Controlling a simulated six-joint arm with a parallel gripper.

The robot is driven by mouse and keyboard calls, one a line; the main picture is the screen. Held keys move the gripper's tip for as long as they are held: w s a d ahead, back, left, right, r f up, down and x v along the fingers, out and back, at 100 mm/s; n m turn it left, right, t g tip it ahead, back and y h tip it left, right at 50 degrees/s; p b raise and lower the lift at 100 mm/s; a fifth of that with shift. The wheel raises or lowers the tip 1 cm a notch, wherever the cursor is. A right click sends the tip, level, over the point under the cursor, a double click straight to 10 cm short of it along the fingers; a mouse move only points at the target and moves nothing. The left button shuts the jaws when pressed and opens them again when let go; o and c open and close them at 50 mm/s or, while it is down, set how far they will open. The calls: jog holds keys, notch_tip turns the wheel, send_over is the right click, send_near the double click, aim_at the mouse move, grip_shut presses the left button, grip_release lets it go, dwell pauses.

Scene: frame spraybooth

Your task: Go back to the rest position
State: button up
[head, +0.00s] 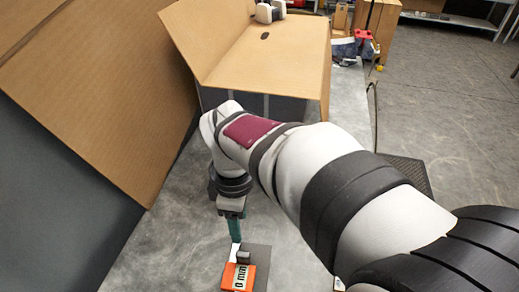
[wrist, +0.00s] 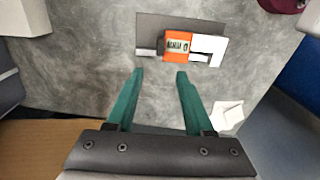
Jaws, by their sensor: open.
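My gripper (wrist: 158,77) has two green fingers, spread apart with nothing between them in the wrist view. In the head view my gripper (head: 236,236) points down over the grey floor, close to an orange block (head: 238,277) with a white label. The orange block (wrist: 177,46) lies beyond the fingertips in the wrist view, on a dark grey plate (wrist: 185,22). A white angled piece (wrist: 212,46) lies beside the block. My arm hides part of the floor in the head view.
A large cardboard panel (head: 110,90) leans at the left. An open cardboard box (head: 270,55) stands at the back, with a white object (head: 268,12) behind it. A white scrap (wrist: 228,113) lies right of the fingers. Open concrete floor (head: 450,95) shows at the right.

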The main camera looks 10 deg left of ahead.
jog(key=shift+r, duration=0.9)
